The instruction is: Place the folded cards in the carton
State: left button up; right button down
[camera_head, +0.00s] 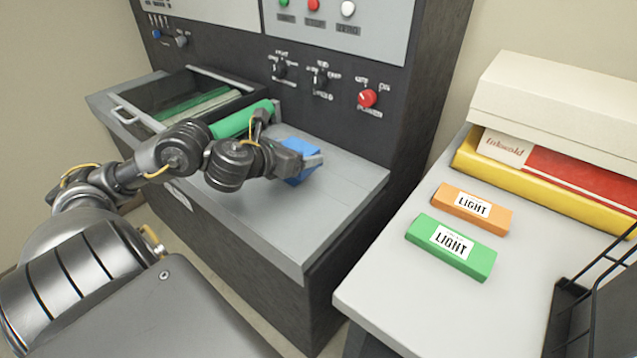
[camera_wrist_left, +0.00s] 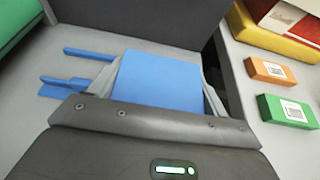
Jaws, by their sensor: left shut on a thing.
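My left gripper (camera_head: 304,163) is over the grey shelf of the machine, shut on a blue block-like piece (camera_head: 299,176). In the left wrist view the blue piece (camera_wrist_left: 160,82) has a flat, plain face between the two grey fingers, and narrow blue strips stick out to its left. I cannot tell for sure that it is a folded card, nor whether it touches the shelf. An orange block (camera_head: 471,208) and a green block (camera_head: 451,246), both labelled LIGHT, lie on the right-hand table. No open carton is clearly visible. My right gripper is not in view.
The dark machine has a tray with a handle (camera_head: 125,113), a green roller (camera_head: 240,120) and a red knob (camera_head: 368,98). A pale box (camera_head: 555,110) rests above red and yellow items (camera_head: 545,190) on the table. A black wire rack (camera_head: 600,310) stands at the lower right.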

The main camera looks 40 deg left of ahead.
pick_arm(q)
jog(key=b, duration=0.1)
send_over(319, 190)
jog(key=s, duration=0.1)
jog(key=f, duration=0.4)
jog(key=shift+a+f, duration=0.3)
jog(key=shift+a, duration=0.1)
jog(key=shift+w+d+f, duration=0.2)
jog(key=shift+w+f, duration=0.05)
jog(key=shift+f, duration=0.1)
jog(key=shift+w+d+f+b, duration=0.1)
jog(key=shift+f+b, duration=0.1)
jog(key=shift+b, duration=0.1)
notch_tip(319, 190, down, 3)
jog(key=shift+w+d+r+b, duration=0.1)
jog(key=shift+r+b, duration=0.05)
jog(key=shift+b, duration=0.55)
jog(key=shift+f, duration=0.35)
jog(key=shift+r, duration=0.1)
jog(key=shift+f, duration=0.2)
jog(key=o, duration=1.1)
jog(key=shift+o, duration=0.2)
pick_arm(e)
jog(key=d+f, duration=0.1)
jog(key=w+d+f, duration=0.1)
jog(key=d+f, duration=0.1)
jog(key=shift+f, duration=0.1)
